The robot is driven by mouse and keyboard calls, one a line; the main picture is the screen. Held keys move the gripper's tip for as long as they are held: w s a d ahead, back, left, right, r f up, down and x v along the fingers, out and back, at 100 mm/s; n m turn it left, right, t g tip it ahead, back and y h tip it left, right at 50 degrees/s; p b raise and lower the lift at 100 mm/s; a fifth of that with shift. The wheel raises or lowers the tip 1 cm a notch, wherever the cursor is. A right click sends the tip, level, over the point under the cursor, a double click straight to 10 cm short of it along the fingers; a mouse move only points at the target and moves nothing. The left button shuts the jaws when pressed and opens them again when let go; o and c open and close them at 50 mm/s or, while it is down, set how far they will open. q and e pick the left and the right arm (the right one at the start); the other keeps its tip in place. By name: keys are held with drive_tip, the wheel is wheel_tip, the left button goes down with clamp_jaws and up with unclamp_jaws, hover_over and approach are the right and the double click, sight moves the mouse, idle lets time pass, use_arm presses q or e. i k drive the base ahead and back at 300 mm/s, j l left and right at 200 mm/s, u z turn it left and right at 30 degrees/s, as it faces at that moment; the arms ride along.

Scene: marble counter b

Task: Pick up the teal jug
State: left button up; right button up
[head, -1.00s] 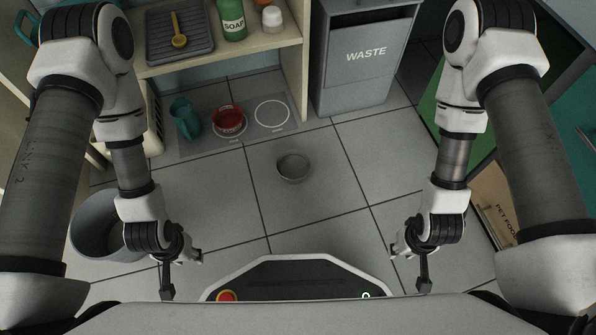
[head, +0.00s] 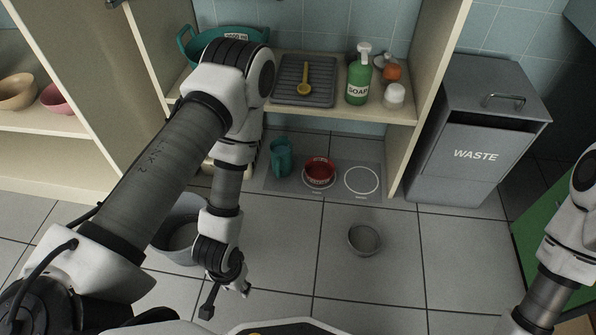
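The teal jug (head: 281,158) stands upright on the grey mat (head: 340,196) on the floor, beneath the shelf. It is left of a red bowl (head: 319,171) on the same mat. My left gripper (head: 228,301) is nearer to me than the jug and lower left of it in the head view. Its fingers are spread apart and nothing is between them. It is well clear of the jug. My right arm shows only at the right edge, and its gripper is out of the frame.
A grey metal bowl (head: 364,240) sits on the open tiles. A grey bucket (head: 172,243) is partly behind my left arm. The shelf (head: 395,109) holds a soap bottle (head: 357,80) and a tray (head: 288,92). A grey waste bin (head: 470,150) stands to the right.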

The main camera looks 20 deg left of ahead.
sight(281, 148)
drive_tip(key=i+l+u, duration=0.3)
drive_tip(key=i+l, duration=0.55)
drive_tip(key=i, duration=0.05)
